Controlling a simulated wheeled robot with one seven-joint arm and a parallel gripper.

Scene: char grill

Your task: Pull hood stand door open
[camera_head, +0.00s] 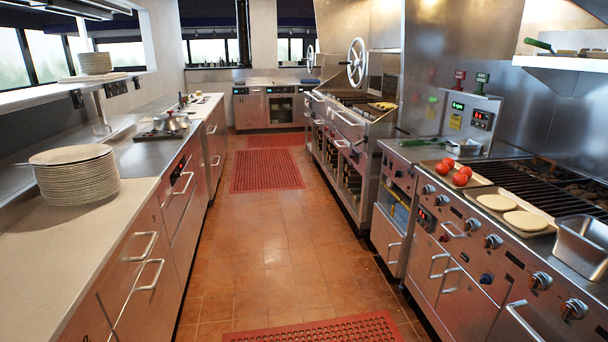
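Several steel cabinet fronts with bar handles line the right side, under the cooking equipment. A narrow steel door (386,240) with a handle (393,252) stands below the fryer-like unit, and it looks shut. Nearer, a grill stand (470,285) has more doors and handles (438,265), also shut. I cannot tell which of these is the hood stand door. My gripper is not in view, so its state does not show.
A tiled aisle (265,260) runs clear between the counters, with red mats (265,170) on it. A left counter (45,235) holds stacked plates (75,180). Tomatoes (461,176) and a tray with two flat round pieces (525,220) lie on the right.

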